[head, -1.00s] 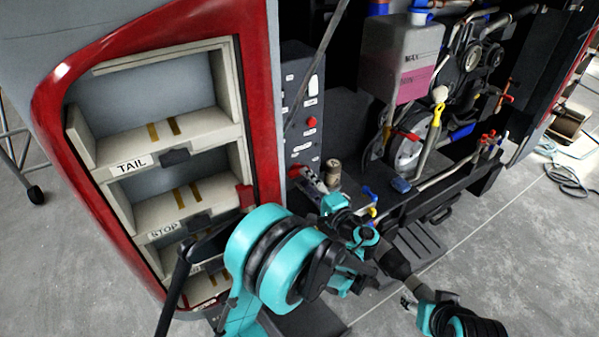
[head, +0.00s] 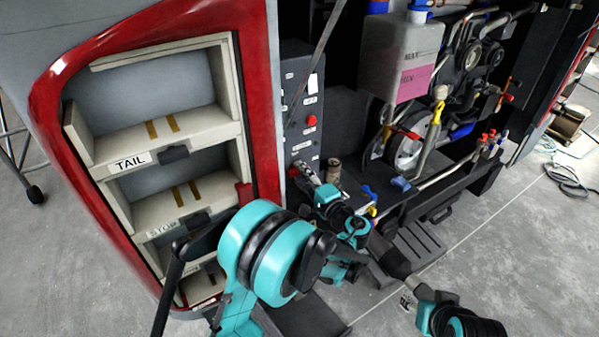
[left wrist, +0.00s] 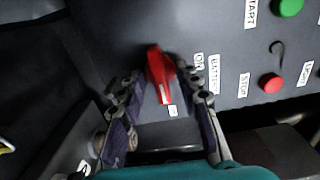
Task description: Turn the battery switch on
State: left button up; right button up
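The battery switch is a red handle (left wrist: 160,74) on the dark control panel (left wrist: 225,62) in the left wrist view. An ON label and a BATTERY label stand to its right; a small label below it is too blurred to read. My left gripper (left wrist: 163,92) is open, one finger on each side of the handle, with gaps visible; I cannot tell if either touches it. In the head view the left gripper (head: 308,174) is at the lower part of the panel (head: 296,78), and a bit of red shows beside it.
A red STOP button (left wrist: 271,82) and a green START button (left wrist: 289,6) are on the panel. A beige shelf unit (head: 205,132) in a red frame stands to the left. A brown can (head: 333,170) and the engine bay with hoses are to the right.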

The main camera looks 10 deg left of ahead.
pick_arm(q)
grip_shut()
jog(key=n, duration=0.3)
jog(key=shift+f+b, duration=0.1)
jog(key=shift+b, duration=0.3)
jog(key=n, duration=0.3)
